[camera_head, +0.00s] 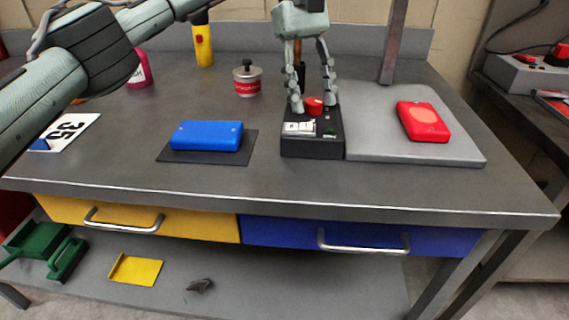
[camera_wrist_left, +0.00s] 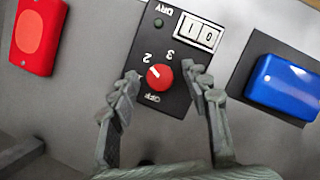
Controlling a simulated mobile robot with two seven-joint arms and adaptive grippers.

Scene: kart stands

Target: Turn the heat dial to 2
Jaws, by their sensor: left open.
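The heat dial is a red round knob (camera_head: 314,106) on a black control box (camera_head: 312,147). In the left wrist view the dial (camera_wrist_left: 159,77) has a white mark pointing up and left, roughly toward the printed 2. The labels 3 and OFF also show around it. A finger covers part of the panel left of the dial. My left gripper (camera_head: 314,99) is open, pointing down over the box. In the left wrist view its fingers (camera_wrist_left: 163,76) stand on either side of the dial, with visible gaps. My right gripper is not in view.
A grey plate with a post (camera_head: 375,140) adjoins the box and bears a red block (camera_head: 423,121). A blue block (camera_head: 206,136) lies on a dark mat (camera_head: 175,156) to the left. A red-labelled tin (camera_head: 247,80) stands behind. The front bench strip is clear.

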